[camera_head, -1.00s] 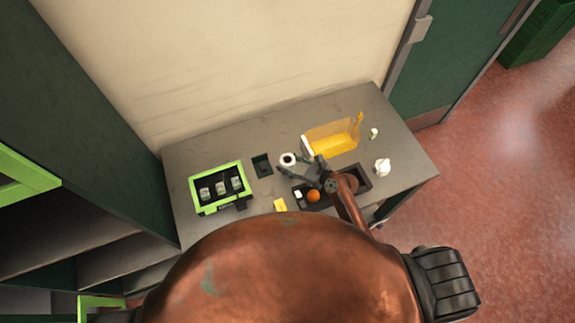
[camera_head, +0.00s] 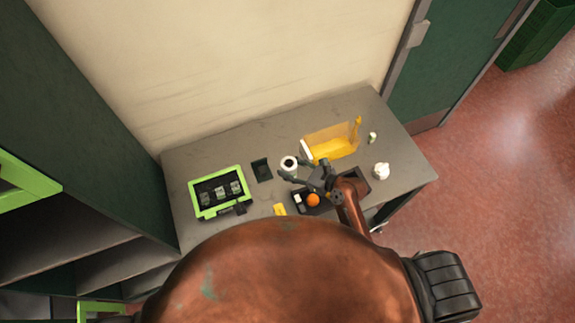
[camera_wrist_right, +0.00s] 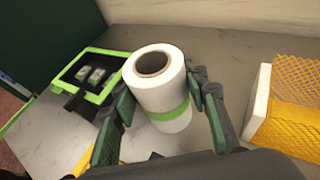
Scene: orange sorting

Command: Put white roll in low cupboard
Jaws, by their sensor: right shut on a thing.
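The white roll (camera_head: 289,163) stands upright on the grey table, near its middle. In the right wrist view the roll (camera_wrist_right: 157,85) shows a dark hollow core on top and a green band low on its side. My right gripper (camera_head: 298,178) is around the roll, one finger on each side, and shut on it. The fingers (camera_wrist_right: 160,100) also show in the wrist view. A dark green cupboard (camera_head: 80,240) with open shelves stands at the left; its low part is partly cut off at the bottom left. My left gripper is not in view.
A green-rimmed crate (camera_head: 196,200) stands left of the roll, with a small dark tray (camera_head: 261,170) between. A yellow mesh basket (camera_head: 335,145) is to the right. A black tray (camera_head: 325,209) with an orange (camera_head: 313,200) lies in front. A white lump (camera_head: 381,171) sits farther right.

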